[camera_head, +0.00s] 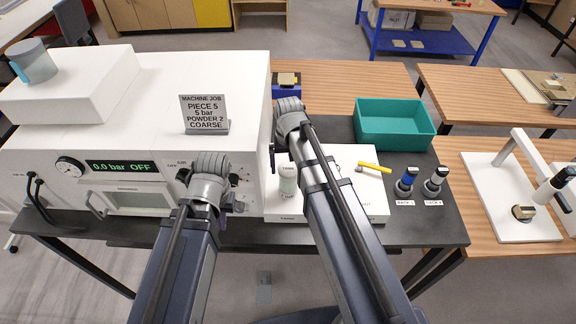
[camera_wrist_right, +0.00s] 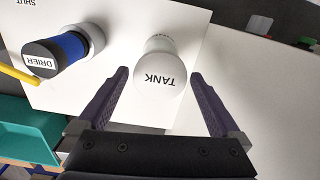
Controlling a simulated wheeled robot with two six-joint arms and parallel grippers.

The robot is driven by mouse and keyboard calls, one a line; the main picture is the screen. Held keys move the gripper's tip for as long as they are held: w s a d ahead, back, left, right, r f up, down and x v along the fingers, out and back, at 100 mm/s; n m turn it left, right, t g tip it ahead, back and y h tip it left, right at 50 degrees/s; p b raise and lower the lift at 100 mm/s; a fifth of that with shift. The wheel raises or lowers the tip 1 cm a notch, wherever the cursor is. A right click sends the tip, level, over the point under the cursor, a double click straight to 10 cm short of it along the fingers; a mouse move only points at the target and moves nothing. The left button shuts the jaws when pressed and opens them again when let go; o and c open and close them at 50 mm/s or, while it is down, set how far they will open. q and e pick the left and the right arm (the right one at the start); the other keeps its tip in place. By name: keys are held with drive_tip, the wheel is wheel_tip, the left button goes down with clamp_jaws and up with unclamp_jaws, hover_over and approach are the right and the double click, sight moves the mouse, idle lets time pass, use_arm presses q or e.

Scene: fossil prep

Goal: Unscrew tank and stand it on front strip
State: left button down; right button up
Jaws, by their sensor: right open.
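The tank (camera_wrist_right: 162,75) is a white cylinder with TANK on its top, between the two fingers of my right gripper (camera_wrist_right: 160,78) in the right wrist view. The fingers are open and apart from it. In the head view the tank (camera_head: 288,186) is a pale jar on the left of the white board (camera_head: 375,205), beside my right arm. A TANK label marks the board's front edge below it. My left gripper (camera_head: 210,165) is in front of the machine's right-hand panel; its fingers are hidden by my wrist.
The white machine (camera_head: 170,90) borders the left side.

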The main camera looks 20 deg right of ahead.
wheel_tip(320, 180, down, 6)
drive_tip(key=b, duration=0.5)
drive_tip(key=shift+f+b, duration=0.2)
drive_tip(key=shift+b, duration=0.15)
clamp_jaws()
idle(1.0)
